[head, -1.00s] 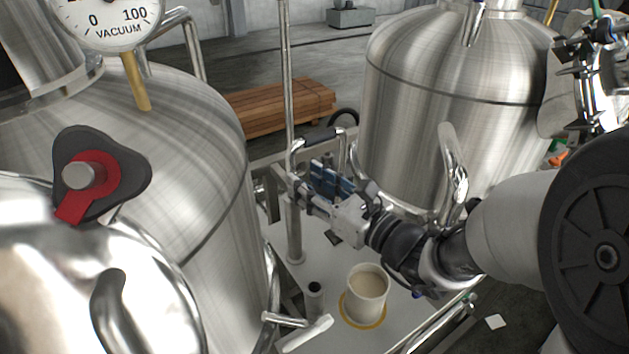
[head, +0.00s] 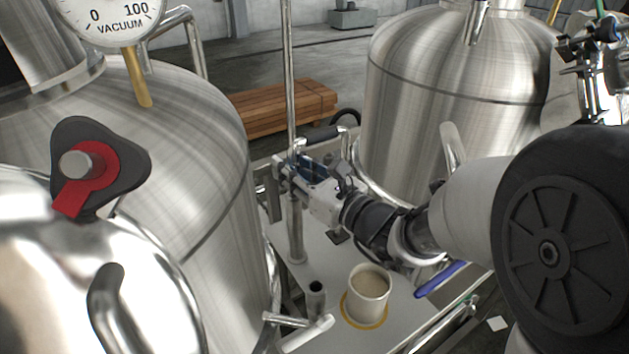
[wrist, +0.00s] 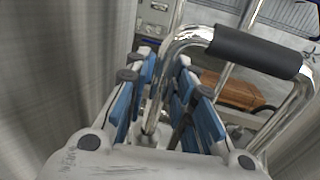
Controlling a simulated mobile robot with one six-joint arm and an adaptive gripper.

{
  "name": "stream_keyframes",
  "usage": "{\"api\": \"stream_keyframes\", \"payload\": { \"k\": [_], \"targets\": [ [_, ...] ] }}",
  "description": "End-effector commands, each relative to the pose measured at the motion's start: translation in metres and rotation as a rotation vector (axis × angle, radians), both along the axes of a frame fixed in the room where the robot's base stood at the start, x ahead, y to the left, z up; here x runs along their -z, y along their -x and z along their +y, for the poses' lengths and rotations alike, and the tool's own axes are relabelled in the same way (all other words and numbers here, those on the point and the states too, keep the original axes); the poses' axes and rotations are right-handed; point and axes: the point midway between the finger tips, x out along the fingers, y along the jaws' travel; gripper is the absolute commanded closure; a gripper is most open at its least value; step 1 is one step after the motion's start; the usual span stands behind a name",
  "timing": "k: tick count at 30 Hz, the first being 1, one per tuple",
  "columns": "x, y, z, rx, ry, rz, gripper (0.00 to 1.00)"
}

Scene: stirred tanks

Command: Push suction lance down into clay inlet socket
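My gripper (head: 297,172) is at the upright metal tubing between the two tanks, above the white cart deck. In the wrist view its blue-padded fingers (wrist: 165,105) are apart, with a bent shiny tube (wrist: 154,105) showing between them. I cannot tell if the pads touch it. This tube has a black grip (wrist: 255,50) on its crosspiece, which also shows in the head view (head: 322,133). I cannot tell for sure whether it is the suction lance. A short upright pipe with a dark open top (head: 316,290) stands on the deck; it may be the clay inlet socket.
A cup of beige liquid (head: 368,294) stands on a yellow ring on the deck. Large steel tanks stand left (head: 200,170) and right (head: 450,90). A tall pole (head: 288,70) rises by my gripper. A blue handle (head: 440,279) lies below my arm. Timber (head: 285,105) lies behind.

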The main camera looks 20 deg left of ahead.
Motion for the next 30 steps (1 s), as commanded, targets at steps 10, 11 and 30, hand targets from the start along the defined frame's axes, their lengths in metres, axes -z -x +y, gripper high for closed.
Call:
{"api": "stream_keyframes", "payload": {
  "k": [10,11,30],
  "targets": [
    [0.0001,0.0001,-0.0002,0.000,0.000,0.000,1.00],
    [0.0001,0.0001,-0.0002,0.000,0.000,0.000,1.00],
    [-0.0008,0.0000,-0.0001,0.000,-0.001,-0.002,1.00]
  ]
}}
